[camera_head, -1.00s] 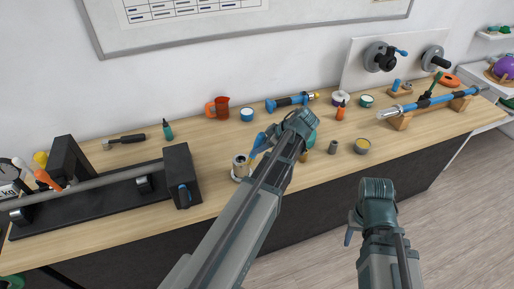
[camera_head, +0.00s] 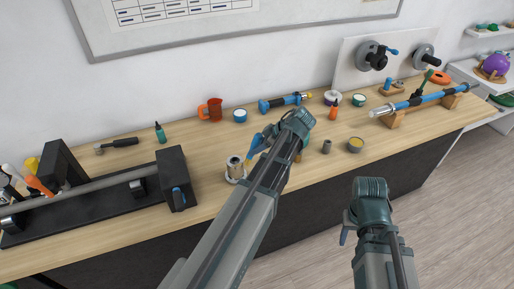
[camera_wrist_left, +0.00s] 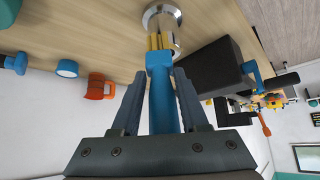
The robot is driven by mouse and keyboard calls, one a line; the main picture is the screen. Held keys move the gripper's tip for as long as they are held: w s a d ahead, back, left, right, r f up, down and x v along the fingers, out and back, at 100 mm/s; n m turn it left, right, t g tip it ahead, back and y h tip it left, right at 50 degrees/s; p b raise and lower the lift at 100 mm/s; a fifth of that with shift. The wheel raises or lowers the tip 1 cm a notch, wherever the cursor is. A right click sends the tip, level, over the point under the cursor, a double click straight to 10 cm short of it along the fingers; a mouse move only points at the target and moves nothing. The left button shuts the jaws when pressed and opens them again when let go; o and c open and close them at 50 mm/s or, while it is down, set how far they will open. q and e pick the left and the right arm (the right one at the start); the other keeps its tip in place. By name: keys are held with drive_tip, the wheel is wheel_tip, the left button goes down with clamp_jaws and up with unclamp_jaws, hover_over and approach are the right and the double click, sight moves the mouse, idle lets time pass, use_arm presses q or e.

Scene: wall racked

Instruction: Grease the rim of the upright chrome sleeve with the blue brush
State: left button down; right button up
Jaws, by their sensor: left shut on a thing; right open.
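The upright chrome sleeve (camera_head: 235,170) stands on a round flanged base on the bench, left of my left gripper's tip. In the left wrist view the sleeve (camera_wrist_left: 170,22) is at top centre. My left gripper (camera_head: 258,147) is shut on the blue brush (camera_wrist_left: 162,95), whose handle runs between its fingers. The brush's yellow bristles (camera_wrist_left: 158,42) overlap the sleeve in that view and hide part of its rim; I cannot tell whether they touch it. My right gripper (camera_head: 347,228) is open and empty, low in front of the bench; its fingers are mostly hidden.
A black fixture with a long grey bar (camera_head: 95,190) fills the bench's left end. An orange mug (camera_head: 211,110), blue-banded jar (camera_head: 240,116) and blue tool (camera_head: 285,102) stand behind. A small grey cylinder (camera_head: 326,147) and yellow-filled tin (camera_head: 355,145) stand to the right.

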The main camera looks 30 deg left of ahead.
use_arm(q)
drive_tip(key=shift+s+a+r, duration=0.1)
drive_tip(key=shift+s+a, duration=0.35)
drive_tip(key=shift+s, duration=0.1)
drive_tip(key=shift+s+a, duration=0.9)
drive_tip(key=shift+s, duration=0.15)
drive_tip(key=shift+s, duration=0.1)
drive_tip(key=shift+s+a, duration=0.45)
drive_tip(key=shift+a, duration=0.05)
drive_tip(key=shift+s, duration=0.1)
